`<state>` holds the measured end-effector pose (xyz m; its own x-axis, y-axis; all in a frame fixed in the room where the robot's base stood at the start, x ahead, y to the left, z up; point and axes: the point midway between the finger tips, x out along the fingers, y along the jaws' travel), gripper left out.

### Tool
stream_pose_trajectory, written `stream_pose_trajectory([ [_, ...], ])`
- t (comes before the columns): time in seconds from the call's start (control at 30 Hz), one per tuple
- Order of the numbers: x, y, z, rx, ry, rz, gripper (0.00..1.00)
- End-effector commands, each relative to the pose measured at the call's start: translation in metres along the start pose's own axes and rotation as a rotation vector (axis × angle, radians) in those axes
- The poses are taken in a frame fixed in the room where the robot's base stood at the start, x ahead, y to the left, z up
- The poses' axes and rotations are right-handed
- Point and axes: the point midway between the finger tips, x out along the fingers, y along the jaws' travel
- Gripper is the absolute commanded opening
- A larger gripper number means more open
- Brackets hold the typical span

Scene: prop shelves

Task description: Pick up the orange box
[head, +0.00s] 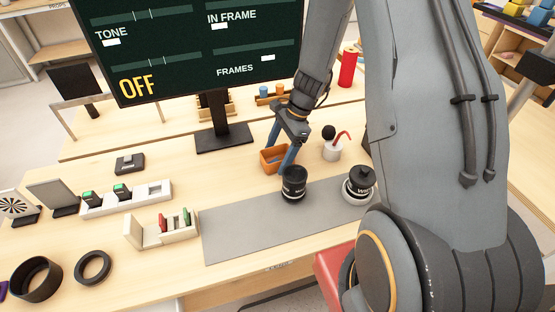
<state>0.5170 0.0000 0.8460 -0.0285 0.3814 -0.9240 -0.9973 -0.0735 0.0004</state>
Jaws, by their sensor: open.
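The orange box (269,161) is a small open-topped box on the light wooden table, just behind the grey mat. My gripper (284,156) points down at it with its two blue fingers apart. One finger is at the box's back side and the other passes by its right side. I cannot tell whether the fingers touch the box. The box's right part is partly hidden by the front finger.
A black lens (293,186) stands close in front of the box on the grey mat (240,232). The monitor stand (222,137) is to the left. Another dark lens (359,186) is at the mat's right.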

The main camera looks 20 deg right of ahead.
Motion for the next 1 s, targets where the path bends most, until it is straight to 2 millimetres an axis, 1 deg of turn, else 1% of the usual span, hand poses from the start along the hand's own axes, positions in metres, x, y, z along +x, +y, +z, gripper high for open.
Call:
stream_pose_trajectory([
  [0.9, 0.0042, 0.0000, -0.0020, -0.001, 0.000, 0.000, 0.77],
  [0.97, 0.0041, 0.0000, -0.0019, -0.001, 0.000, 0.000, 0.66],
  [1.0, 0.0041, 0.0000, -0.0019, -0.001, 0.000, 0.000, 0.60],
])
